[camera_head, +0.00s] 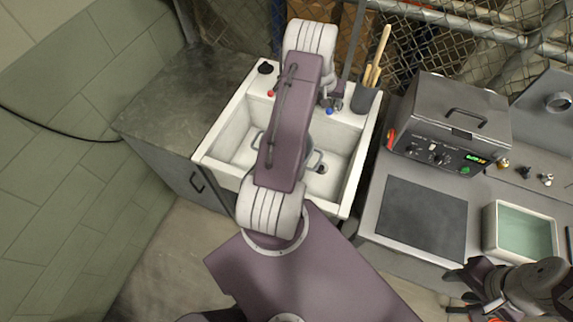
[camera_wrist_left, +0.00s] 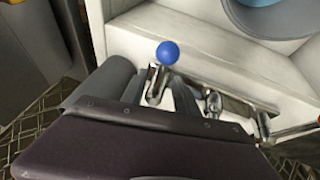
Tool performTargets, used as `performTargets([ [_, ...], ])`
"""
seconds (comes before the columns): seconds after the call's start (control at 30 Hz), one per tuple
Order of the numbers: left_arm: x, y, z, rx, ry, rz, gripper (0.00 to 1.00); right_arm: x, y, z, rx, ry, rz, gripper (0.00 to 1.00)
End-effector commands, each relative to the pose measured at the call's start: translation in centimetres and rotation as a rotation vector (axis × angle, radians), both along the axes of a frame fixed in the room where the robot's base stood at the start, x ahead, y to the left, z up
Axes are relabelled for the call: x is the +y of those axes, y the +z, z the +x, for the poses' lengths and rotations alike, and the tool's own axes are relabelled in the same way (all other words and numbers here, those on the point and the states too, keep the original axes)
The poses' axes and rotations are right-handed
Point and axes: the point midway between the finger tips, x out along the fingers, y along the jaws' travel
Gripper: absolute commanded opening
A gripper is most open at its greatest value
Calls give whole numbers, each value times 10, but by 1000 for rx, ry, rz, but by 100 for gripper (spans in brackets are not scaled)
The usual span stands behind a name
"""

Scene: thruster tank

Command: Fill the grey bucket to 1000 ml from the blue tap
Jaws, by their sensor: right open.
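The blue tap's round blue knob (camera_head: 329,111) stands at the back right of the sink, and it shows large in the left wrist view (camera_wrist_left: 167,53). The grey bucket (camera_wrist_left: 235,18) shows only in part at the top right of the left wrist view, with blue inside it. In the head view my left arm hides most of the bucket. My left gripper is at the tap, its dark fingers beside the blue knob's metal stem; the gap between them is unclear. My right gripper (camera_head: 470,290) is open and empty at the lower right, away from the sink.
The white sink (camera_head: 357,165) has a red knob (camera_head: 270,93) at its back left. A dark holder with wooden handles (camera_head: 363,98) stands at its back right. A metal heated tank (camera_head: 459,110), dark mat (camera_head: 423,215) and tray (camera_head: 490,225) occupy the right counter. The left counter (camera_head: 190,95) is clear.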

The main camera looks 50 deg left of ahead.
Motion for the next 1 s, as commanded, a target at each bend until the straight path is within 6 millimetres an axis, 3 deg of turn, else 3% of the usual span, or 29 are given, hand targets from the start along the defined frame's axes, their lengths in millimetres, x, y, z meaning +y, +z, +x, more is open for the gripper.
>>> performTargets([
  [0.4,-2,68,-31,-3,1,2,36,0,-15,0,0,0,0,41],
  [0.67,-2,81,-37,-1,1,0,36,0,-15,0,0,0,0,41],
  [1.0,-2,116,-37,-2,1,2,36,0,12,0,0,0,0,41],
])
